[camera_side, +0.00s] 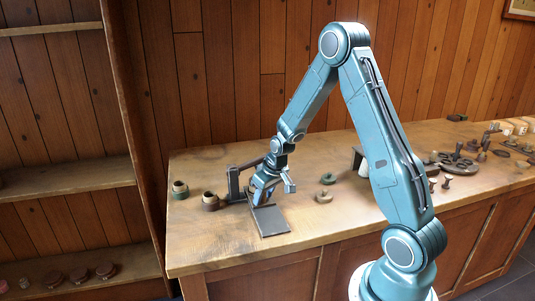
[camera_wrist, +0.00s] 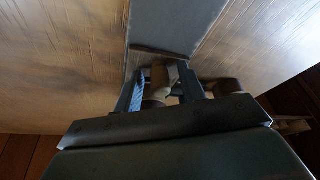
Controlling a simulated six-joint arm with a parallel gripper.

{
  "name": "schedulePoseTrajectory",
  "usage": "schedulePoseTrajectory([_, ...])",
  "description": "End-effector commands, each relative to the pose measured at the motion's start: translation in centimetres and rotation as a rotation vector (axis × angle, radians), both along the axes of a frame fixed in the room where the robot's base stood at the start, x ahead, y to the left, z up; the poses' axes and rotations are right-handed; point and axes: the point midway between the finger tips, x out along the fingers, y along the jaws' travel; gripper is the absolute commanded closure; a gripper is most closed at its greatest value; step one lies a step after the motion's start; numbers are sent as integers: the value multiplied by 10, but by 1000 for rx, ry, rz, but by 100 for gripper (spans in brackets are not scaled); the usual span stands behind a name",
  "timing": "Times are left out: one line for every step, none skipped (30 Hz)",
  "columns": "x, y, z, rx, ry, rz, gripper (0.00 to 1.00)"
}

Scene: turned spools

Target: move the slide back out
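The slide is a flat dark grey plate (camera_side: 270,221) lying on the bench, sticking out toward the front from a dark upright frame (camera_side: 236,182). In the wrist view the grey plate (camera_wrist: 178,22) runs up and away from the fingers, with a dark raised edge at its near end. My gripper (camera_side: 266,198) is low over the plate's rear end, beside the frame. In the wrist view its fingers (camera_wrist: 163,83) stand apart on either side of a brown rounded piece (camera_wrist: 159,78). Small gaps seem to show beside this piece; its lower part is partly hidden.
Two small dark pots (camera_side: 180,189) (camera_side: 210,201) stand left of the frame. Several turned parts (camera_side: 458,162) fill the bench's right end. The front left of the bench is clear.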

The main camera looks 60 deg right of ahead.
Motion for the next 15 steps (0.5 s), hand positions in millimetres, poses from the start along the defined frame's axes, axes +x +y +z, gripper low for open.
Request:
schedulePoseTrajectory([0,0,0,0,0,0,60])
schedulePoseTrajectory([0,0,0,0,0,0,60])
schedulePoseTrajectory([0,0,0,0,0,0,64])
schedulePoseTrajectory([0,0,0,0,0,0,70])
schedulePoseTrajectory([0,0,0,0,0,0,76])
schedulePoseTrajectory([0,0,0,0,0,0,84])
schedulePoseTrajectory([0,0,0,0,0,0,89])
schedulePoseTrajectory([0,0,0,0,0,0,93])
schedulePoseTrajectory([0,0,0,0,0,0,93])
schedulePoseTrajectory([0,0,0,0,0,0,93])
schedulePoseTrajectory([0,0,0,0,-1,0,93])
schedulePoseTrajectory([0,0,0,0,-1,0,93])
schedulePoseTrajectory([0,0,0,0,-1,0,93])
schedulePoseTrajectory([0,0,0,0,-1,0,93])
schedulePoseTrajectory([0,1,1,0,-1,0,93])
